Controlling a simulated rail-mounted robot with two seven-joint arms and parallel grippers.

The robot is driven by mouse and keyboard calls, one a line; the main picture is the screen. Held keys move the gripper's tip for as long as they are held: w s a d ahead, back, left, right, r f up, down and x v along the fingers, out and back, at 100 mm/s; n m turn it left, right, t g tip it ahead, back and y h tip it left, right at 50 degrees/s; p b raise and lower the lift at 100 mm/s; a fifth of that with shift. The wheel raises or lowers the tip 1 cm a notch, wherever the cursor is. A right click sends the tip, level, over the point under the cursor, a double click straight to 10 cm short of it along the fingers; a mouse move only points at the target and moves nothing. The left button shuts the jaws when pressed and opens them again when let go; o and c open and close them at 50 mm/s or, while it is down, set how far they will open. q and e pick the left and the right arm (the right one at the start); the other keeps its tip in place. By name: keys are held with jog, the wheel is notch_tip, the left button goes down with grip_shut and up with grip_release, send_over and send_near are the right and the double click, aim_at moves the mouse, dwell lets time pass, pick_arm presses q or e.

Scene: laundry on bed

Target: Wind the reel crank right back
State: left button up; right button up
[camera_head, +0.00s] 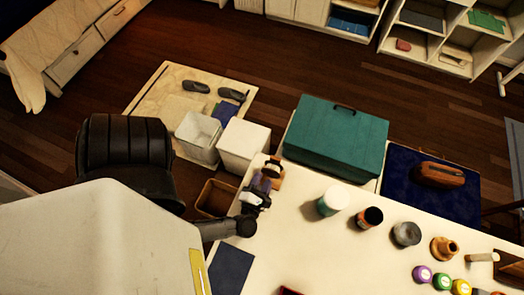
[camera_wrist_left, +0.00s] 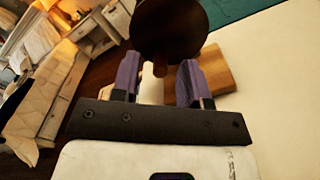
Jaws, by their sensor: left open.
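The reel (camera_head: 276,174) stands at the left end of the white table, partly hidden by my left gripper (camera_head: 264,182). In the left wrist view it shows as a dark round disc (camera_wrist_left: 168,28) beside a wooden block (camera_wrist_left: 217,82). A small brown peg (camera_wrist_left: 160,69), which looks like the crank handle, points from the disc's lower edge into the gap between the purple fingers. My left gripper (camera_wrist_left: 160,76) is open around the peg; I cannot tell whether either finger touches it. My right gripper is not in view.
A teal box (camera_head: 335,140) stands behind the table. A dark blue mat (camera_head: 231,270) lies at the table's near left.

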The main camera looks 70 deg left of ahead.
pick_arm(q)
jog(key=b+v, duration=0.1)
jog(key=v, duration=0.5)
jog(key=shift+v, duration=0.75)
jog(key=shift+w, duration=0.1)
